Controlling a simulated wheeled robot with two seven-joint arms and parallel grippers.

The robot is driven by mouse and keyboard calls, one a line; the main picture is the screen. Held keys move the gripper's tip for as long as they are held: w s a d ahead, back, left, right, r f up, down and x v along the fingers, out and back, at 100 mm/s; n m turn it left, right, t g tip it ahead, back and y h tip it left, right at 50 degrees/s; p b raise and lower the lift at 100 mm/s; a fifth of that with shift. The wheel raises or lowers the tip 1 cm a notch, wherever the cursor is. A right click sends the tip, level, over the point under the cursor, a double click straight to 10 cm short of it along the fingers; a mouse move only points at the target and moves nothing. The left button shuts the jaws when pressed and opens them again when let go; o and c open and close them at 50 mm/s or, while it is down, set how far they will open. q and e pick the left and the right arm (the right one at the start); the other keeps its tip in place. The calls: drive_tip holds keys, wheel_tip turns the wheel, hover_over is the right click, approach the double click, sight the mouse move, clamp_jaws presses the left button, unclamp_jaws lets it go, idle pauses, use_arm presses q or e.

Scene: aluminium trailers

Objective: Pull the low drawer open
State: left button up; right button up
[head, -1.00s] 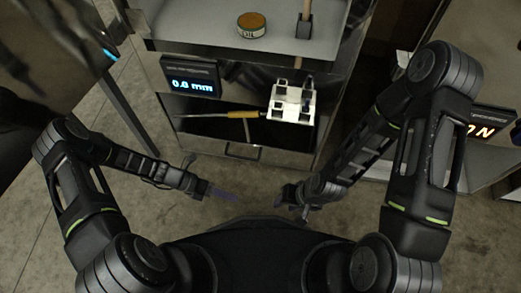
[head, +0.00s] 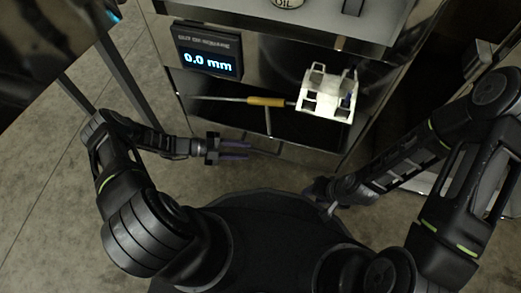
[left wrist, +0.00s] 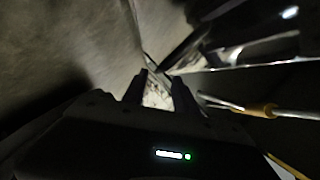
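The low drawer (head: 308,161) is at the bottom of the metal cabinet in the head view, seen steeply from above, its front narrow and dark. It looks shut. A thin handle bar (head: 270,153) shows at its front. My left gripper (head: 240,150) is open, its two purple-tinted fingers pointing right toward the handle. Whether they touch or surround the bar I cannot tell. In the left wrist view the dark fingers (left wrist: 160,92) stand apart with a pale, blurred strip between them. My right gripper (head: 326,200) is low at the right of my base, too small and dark to read.
Above the drawer, an open dark bay holds a yellow-handled tool (head: 265,101) and a white rack (head: 312,100). A display (head: 208,52) reads 0.0 mm. An oil tin (head: 287,3) stands on the top shelf. Bare floor (head: 65,190) lies to the left.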

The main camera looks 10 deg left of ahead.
sight(260, 151)
use_arm(q)
drive_tip(key=b+x, duration=0.1)
drive_tip(key=x, duration=0.5)
drive_tip(key=shift+w+d+f, duration=0.1)
drive_tip(key=shift+d, duration=0.3)
drive_tip(key=shift+c, duration=0.4)
clamp_jaws()
idle(0.6)
